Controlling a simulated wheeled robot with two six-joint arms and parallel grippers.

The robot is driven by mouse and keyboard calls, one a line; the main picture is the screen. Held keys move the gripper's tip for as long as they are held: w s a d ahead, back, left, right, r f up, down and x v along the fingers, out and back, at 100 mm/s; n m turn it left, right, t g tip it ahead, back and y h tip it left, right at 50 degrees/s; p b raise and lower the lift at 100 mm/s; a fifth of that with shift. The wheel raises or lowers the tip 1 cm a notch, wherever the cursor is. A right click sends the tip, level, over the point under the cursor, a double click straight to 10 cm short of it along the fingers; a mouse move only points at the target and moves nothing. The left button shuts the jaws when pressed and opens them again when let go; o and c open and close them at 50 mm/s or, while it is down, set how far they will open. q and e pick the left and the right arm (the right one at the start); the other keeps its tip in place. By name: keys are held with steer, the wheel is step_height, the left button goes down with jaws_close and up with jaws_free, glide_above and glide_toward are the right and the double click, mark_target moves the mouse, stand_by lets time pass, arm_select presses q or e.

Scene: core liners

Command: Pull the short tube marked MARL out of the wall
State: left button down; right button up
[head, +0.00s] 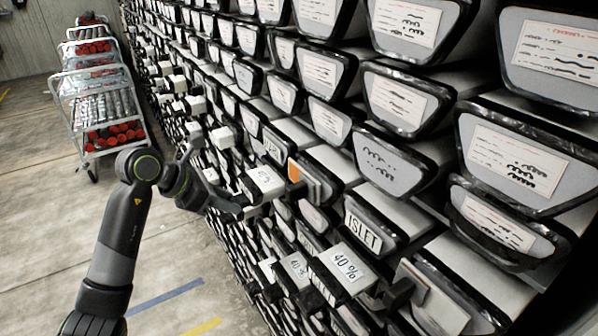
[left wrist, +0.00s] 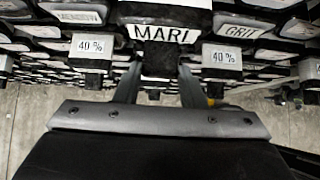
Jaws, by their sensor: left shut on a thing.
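The tube marked MARL (left wrist: 162,33) sits in the wall at the top middle of the left wrist view, its black-on-white label facing me. My left gripper (left wrist: 159,72) is just below that label, its two fingers on either side of a dark part beneath it and shut on it. In the head view my left gripper (head: 235,204) reaches in from the left to the wall's face, beside a white-topped block (head: 264,180). I cannot read the MARL label surely in the head view. My right gripper is not in view.
Blocks marked 40 % stick out on both sides of my left gripper, one at left (left wrist: 90,47) and one at right (left wrist: 222,56). A tube marked GRIT (left wrist: 243,28) is to the right, one marked ISLET (head: 362,230) nearer. A trolley (head: 90,90) stands back left; the floor (head: 50,230) is clear.

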arm_select(q)
steer(key=s+a+b, duration=0.2)
steer(key=s+a, duration=0.6)
steer(key=a, duration=0.5)
steer(key=shift+s, duration=0.35)
stand_by(0.9)
